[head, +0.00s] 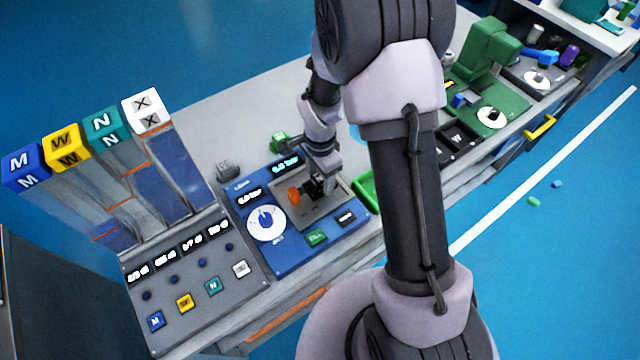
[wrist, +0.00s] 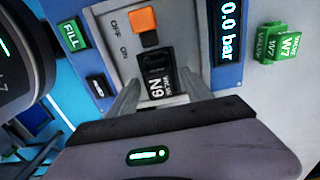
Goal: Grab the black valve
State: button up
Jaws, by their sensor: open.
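The black valve (wrist: 157,72), marked N9, sits in a grey recessed panel of the blue test station (head: 272,240). In the wrist view my gripper (wrist: 160,78) is open, with one finger on each side of the valve's lower part. I cannot tell whether either finger touches it. An orange block (wrist: 143,21) is just beyond the valve, beside the OFF and ON marks; it also shows in the head view (head: 294,195). In the head view my gripper (head: 320,184) is low over this panel and mostly hides the valve.
A green valve (wrist: 283,44), marked W7, stands on the bench right of the 0.0 bar display (wrist: 229,28). A green FILL button (wrist: 71,34) is at left. In the head view, lettered cube dispensers (head: 150,110) stand left and a green machine (head: 485,50) stands back right.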

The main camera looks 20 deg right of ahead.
jog(key=shift+f, duration=0.15)
grip_shut()
